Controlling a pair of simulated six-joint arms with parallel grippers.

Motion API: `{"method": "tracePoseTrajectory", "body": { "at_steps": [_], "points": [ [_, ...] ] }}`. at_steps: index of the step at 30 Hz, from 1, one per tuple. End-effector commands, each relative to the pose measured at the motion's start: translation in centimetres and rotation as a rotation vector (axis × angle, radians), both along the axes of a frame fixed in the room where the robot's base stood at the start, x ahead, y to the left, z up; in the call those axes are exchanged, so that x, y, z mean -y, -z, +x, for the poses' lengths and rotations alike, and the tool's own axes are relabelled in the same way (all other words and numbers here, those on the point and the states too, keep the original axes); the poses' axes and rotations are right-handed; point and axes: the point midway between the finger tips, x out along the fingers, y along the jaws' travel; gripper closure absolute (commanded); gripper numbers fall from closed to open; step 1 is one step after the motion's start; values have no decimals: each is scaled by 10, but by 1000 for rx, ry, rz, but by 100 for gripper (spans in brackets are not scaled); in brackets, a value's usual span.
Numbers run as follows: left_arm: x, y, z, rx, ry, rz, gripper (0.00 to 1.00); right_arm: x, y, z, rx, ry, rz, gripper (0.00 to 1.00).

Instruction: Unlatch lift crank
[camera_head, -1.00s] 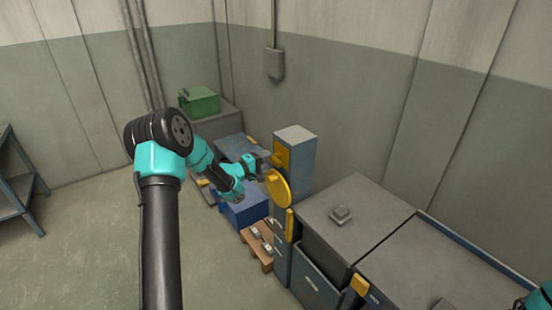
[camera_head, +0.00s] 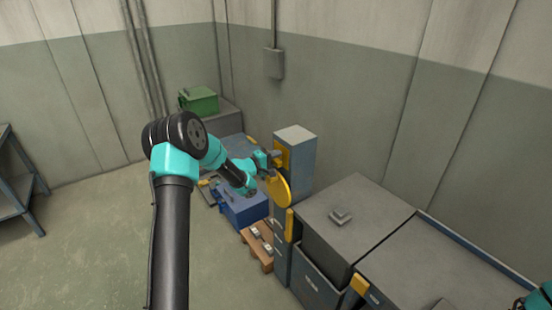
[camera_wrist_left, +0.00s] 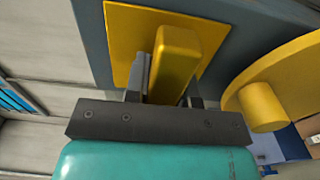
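A yellow latch handle (camera_wrist_left: 172,62) stands out from a yellow plate (camera_wrist_left: 125,40) on a grey post (camera_head: 300,152). My left gripper (camera_head: 270,159) is at this plate, high on the post. In the left wrist view the fingers of my left gripper (camera_wrist_left: 166,88) lie close along both sides of the handle and look shut on it. The yellow crank disc (camera_head: 278,188) is just below the gripper; it also shows in the left wrist view (camera_wrist_left: 290,78) with a round yellow knob (camera_wrist_left: 262,107). My right gripper is out of view; only a teal bit of that arm shows at the lower right.
Grey cabinets (camera_head: 350,212) stand right of the post. A blue box (camera_head: 240,208) and a wooden pallet (camera_head: 256,250) are on the floor below the gripper. A green box (camera_head: 199,101) stands behind. The floor at left is open, with a shelf (camera_head: 18,185) at the edge.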

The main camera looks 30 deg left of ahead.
Motion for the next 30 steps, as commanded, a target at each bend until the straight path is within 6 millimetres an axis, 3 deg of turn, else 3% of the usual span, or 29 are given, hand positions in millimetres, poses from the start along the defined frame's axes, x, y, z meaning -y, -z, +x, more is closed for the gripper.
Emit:
{"method": "tracePoseTrajectory", "body": {
  "at_steps": [6, 20, 30],
  "points": [
    [0, 0, 0, 0, 0, 0, 100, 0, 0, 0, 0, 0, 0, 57],
    [0, 0, 0, 33, 0, 69, 100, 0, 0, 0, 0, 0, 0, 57],
    [0, 0, 0, 134, 0, 281, 100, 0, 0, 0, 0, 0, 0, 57]
  ]
}}
